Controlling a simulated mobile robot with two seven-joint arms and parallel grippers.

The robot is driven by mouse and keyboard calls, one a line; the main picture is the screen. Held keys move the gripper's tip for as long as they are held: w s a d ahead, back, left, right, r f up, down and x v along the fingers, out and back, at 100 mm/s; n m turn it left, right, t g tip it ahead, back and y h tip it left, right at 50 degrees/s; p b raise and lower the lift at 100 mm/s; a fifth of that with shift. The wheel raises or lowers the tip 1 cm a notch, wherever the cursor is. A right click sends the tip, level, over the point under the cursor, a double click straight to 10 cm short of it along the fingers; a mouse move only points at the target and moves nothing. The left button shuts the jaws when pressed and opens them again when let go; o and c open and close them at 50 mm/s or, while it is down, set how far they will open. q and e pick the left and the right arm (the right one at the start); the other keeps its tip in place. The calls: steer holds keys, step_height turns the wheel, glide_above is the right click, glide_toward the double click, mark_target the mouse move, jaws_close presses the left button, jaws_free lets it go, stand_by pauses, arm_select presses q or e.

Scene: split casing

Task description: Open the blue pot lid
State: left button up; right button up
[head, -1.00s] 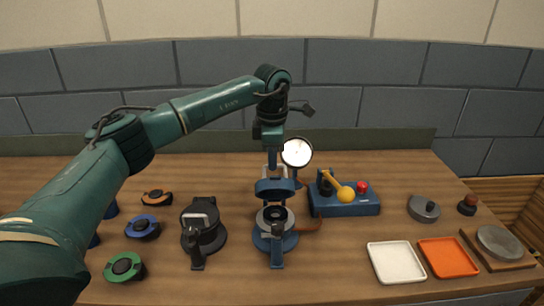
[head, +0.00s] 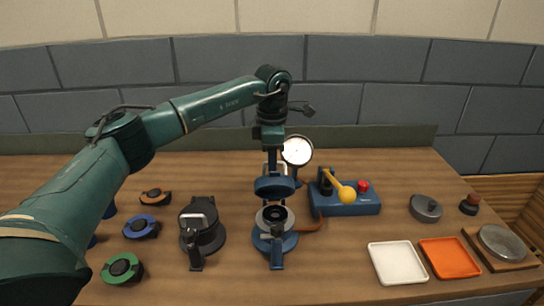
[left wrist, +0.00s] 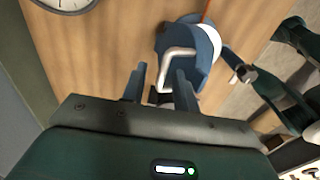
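The blue pot (head: 262,244) stands on the table in the middle of the head view, with a round grey rim and dark opening showing. Its blue lid (head: 275,187) stands raised at the back of the pot, tilted up and away from the opening. In the left wrist view the blue lid (left wrist: 206,70) carries a pale bent handle (left wrist: 182,54). My left gripper (left wrist: 160,85) points down at the lid. Its two fingers are apart, with an end of the handle showing between them; contact cannot be told. My right gripper is not in view.
A dark lidded pot (head: 202,238) stands close on the left. A blue box with a yellow lever (head: 345,204) and a dial gauge (head: 297,151) stand close right and behind. White (head: 397,263) and orange (head: 449,258) trays lie at front right.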

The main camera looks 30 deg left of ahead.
arm_select(q)
steer(key=shift+r, duration=0.2)
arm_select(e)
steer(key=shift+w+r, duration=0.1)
arm_select(q)
steer(key=shift+r, duration=0.25)
step_height(320, 180, up, 13)
steer(key=b, duration=0.1)
steer(key=shift+s+d+f, duration=0.2)
steer(key=shift+s+d, duration=0.05)
steer(key=shift+s, duration=0.15)
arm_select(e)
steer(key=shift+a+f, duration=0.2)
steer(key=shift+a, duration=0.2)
arm_select(q)
steer(key=shift+c, duration=0.4)
